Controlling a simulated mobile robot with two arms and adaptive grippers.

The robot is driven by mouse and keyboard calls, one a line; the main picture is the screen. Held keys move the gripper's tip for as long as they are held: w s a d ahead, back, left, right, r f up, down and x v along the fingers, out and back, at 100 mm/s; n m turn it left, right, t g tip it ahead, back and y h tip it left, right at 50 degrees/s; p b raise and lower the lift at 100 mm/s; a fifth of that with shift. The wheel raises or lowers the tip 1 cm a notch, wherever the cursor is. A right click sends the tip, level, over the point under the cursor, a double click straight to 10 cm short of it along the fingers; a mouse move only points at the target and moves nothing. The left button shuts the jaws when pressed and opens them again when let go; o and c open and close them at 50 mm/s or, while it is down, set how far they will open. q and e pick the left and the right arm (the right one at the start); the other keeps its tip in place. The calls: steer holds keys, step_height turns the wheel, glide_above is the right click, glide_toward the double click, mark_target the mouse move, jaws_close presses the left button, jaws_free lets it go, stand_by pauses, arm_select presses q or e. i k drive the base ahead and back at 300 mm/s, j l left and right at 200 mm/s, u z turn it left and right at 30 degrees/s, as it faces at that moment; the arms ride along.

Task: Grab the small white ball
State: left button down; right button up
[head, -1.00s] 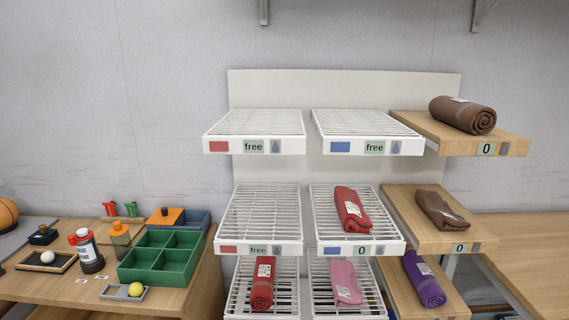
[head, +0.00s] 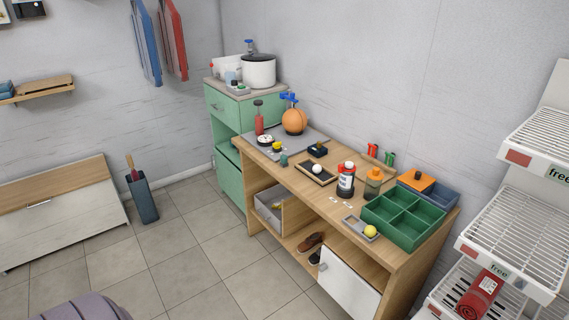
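The small white ball (head: 317,168) rests on a dark, wood-framed tray (head: 328,179) on the wooden workbench (head: 289,176). The ball stands near the middle of the bench top, left of a red-and-white bottle (head: 346,178). Neither of my grippers shows in the head view. Nothing hides the ball.
A green divided box (head: 403,219) and a small tray with a yellow ball (head: 370,231) are at the bench's right end. An orange ball (head: 294,121) stands further back. White racks (head: 517,257) are at right. Tiled floor (head: 215,262) is open in front of the bench.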

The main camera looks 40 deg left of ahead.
mark_target(317, 169)
steer(key=u, duration=1)
steer(key=j+z, duration=0.1)
steer(key=z, duration=0.3)
steer(key=i+j+z, duration=0.1)
steer(key=z, duration=0.25)
steer(key=i+j+z, duration=0.1)
steer(key=z, duration=0.3)
steer(key=j+z, duration=0.15)
steer(key=z, duration=0.25)
steer(key=j+z, duration=0.2)
steer(key=j, duration=0.35)
steer(key=j+z, duration=0.25)
steer(key=j, duration=0.35)
steer(key=j+z, duration=0.2)
steer(key=j, duration=0.35)
steer(key=k+j+z, duration=0.2)
steer(key=j, duration=0.35)
steer(key=j+z, duration=0.25)
steer(key=j, duration=0.3)
steer(key=k, duration=0.05)
